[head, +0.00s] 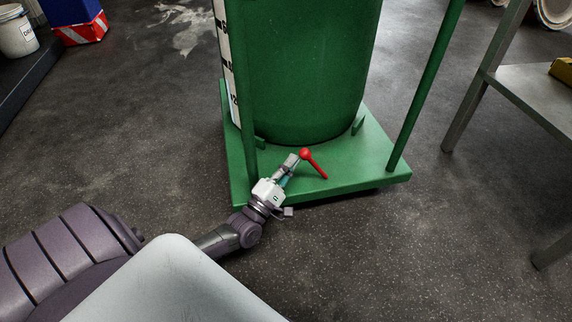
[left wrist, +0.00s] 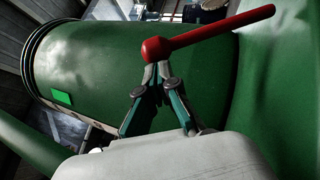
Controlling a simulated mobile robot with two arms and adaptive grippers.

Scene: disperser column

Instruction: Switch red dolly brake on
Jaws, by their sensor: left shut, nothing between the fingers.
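The red brake lever (head: 313,163) with a round red ball at one end stands at the front of the green dolly base (head: 225,140). In the head view it slants down to the right from the ball. My left gripper (head: 291,160) is shut and empty, with its tips just left of the ball. In the left wrist view the lever (left wrist: 215,32) crosses the upper part, and the gripper tips (left wrist: 157,72) meet just below the ball. I cannot tell whether they touch it. My right gripper is not in view.
The green column (head: 310,70) stands on the dolly between green posts (head: 428,85). A metal table (head: 540,90) stands at the right. A white bucket (head: 15,32) and a blue and red-white box (head: 75,20) are at the upper left. The floor in front is clear.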

